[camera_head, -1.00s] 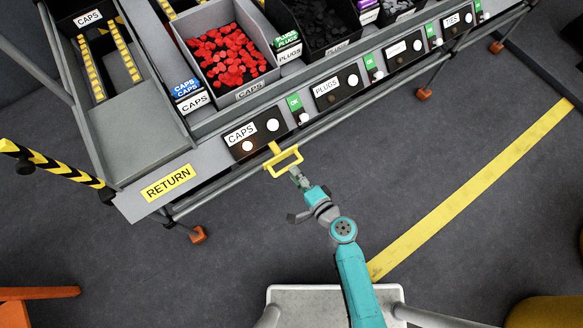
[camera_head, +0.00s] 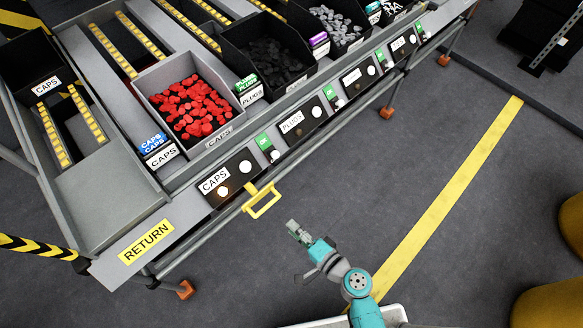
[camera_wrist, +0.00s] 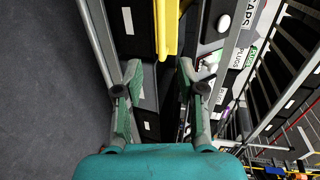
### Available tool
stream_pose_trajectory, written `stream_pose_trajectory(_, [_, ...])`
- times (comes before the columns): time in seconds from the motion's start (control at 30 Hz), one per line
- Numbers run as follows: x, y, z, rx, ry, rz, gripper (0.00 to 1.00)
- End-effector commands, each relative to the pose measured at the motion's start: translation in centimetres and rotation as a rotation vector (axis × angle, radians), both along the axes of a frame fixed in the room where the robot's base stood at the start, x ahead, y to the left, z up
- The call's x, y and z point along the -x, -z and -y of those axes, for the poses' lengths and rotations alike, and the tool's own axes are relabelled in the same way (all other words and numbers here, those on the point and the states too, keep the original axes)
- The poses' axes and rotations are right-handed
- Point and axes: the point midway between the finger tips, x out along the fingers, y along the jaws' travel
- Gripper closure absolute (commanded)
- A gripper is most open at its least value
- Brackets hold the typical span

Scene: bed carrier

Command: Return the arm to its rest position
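My teal arm ends in my gripper (camera_head: 297,231), which is low in the head view, below and right of the yellow handle (camera_head: 262,203) on the rack's front rail. A strip of bare floor shows between them in the picture. In the wrist view my gripper's two fingers (camera_wrist: 158,78) stand apart with nothing held between them. The yellow handle (camera_wrist: 166,28) shows ahead of the fingers there, at the top. The arm is partly stretched toward the rack.
A CAPS button panel (camera_head: 228,178) sits above the handle. Open grey floor with a yellow line (camera_head: 455,185) lies to the right.

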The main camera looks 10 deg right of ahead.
Motion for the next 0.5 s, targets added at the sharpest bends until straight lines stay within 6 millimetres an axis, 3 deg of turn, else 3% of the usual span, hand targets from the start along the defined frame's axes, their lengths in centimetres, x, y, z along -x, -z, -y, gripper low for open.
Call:
stream_pose_trajectory(0.27, [0.3, 0.1, 0.1, 0.012, 0.003, -0.002, 0.61])
stream_pose_trajectory(0.37, [1.8, 0.6, 0.7, 0.072, 0.016, -0.011, 0.61])
stream_pose_trajectory(0.5, [5.8, 1.2, 2.8, 0.252, 0.057, -0.020, 0.61])
